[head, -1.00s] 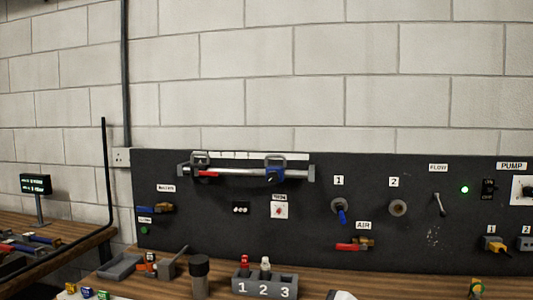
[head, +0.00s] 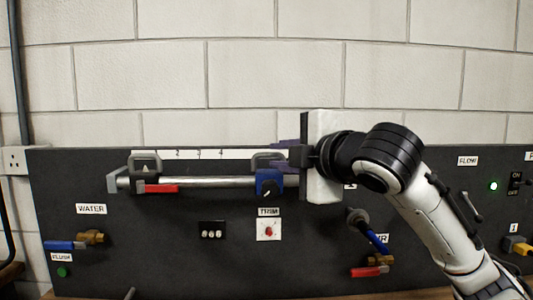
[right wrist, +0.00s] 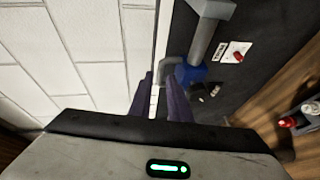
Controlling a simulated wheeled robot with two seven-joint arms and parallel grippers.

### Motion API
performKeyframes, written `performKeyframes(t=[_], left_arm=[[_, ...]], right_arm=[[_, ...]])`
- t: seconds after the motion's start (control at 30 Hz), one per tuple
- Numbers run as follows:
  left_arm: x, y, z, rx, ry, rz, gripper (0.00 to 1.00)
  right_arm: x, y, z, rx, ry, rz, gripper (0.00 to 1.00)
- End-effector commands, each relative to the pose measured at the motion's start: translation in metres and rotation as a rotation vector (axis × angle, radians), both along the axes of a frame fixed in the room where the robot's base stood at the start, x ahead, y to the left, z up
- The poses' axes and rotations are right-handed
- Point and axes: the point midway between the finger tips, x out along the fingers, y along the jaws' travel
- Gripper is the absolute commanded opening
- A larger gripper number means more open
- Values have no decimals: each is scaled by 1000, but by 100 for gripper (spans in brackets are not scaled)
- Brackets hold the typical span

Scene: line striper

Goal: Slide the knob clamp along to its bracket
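The knob clamp has a blue body with a black knob (head: 269,183) and a grey loop above it. It sits near the right end of a horizontal silver rail (head: 215,182). In the right wrist view its blue body (right wrist: 190,75) is just ahead of my fingers. A grey bracket (head: 145,164) with a red lever (head: 161,188) is at the rail's left end. My right gripper (head: 287,154) is right beside the clamp's grey loop. Its two purple fingers (right wrist: 162,102) are apart, with the loop at their tips; whether they touch it is unclear. My left gripper is out of view.
A white numbered scale strip (head: 215,154) runs above the rail on the dark panel (head: 120,245). Below are a white switch plate (head: 269,229), a black socket (head: 212,230) and a blue-handled valve (head: 75,243). A red-handled valve (head: 370,270) is below my arm.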

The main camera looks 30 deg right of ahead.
Motion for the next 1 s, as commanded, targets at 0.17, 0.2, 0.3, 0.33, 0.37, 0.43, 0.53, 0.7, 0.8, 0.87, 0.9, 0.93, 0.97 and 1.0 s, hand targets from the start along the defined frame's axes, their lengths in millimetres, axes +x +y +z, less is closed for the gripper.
performKeyframes(t=[0.17, 0.2, 0.3, 0.33, 0.37, 0.43, 0.53, 0.7, 0.8, 0.87, 0.9, 0.93, 0.97, 1.0], left_arm=[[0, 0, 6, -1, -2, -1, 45], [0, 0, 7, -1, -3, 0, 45], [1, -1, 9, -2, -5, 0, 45], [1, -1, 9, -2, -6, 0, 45], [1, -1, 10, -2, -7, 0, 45], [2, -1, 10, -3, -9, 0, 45], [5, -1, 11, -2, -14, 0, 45], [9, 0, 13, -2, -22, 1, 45], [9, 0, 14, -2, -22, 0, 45], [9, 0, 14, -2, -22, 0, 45], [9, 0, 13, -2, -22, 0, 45], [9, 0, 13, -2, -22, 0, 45], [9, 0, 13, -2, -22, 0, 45], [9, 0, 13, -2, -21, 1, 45]], right_arm=[[31, -4, -5, 4, 3, 0, 17], [36, -5, -6, 4, 2, 1, 17], [45, -6, -8, 2, 2, 1, 17], [47, -6, -8, 1, 2, 1, 17], [48, -7, -8, 1, 1, 1, 17], [50, -7, -9, 1, 1, 1, 17], [51, -7, -9, 0, 0, 1, 17], [51, -7, -9, 1, 0, 1, 12], [50, -7, -9, 1, 0, 1, 0], [50, -7, -9, 1, 0, 1, 0], [50, -7, -9, 1, 1, 1, 0], [50, -7, -9, 1, 1, 1, 0], [50, -7, -9, 1, 1, 1, 0], [50, -7, -9, 1, 1, 1, 0]])
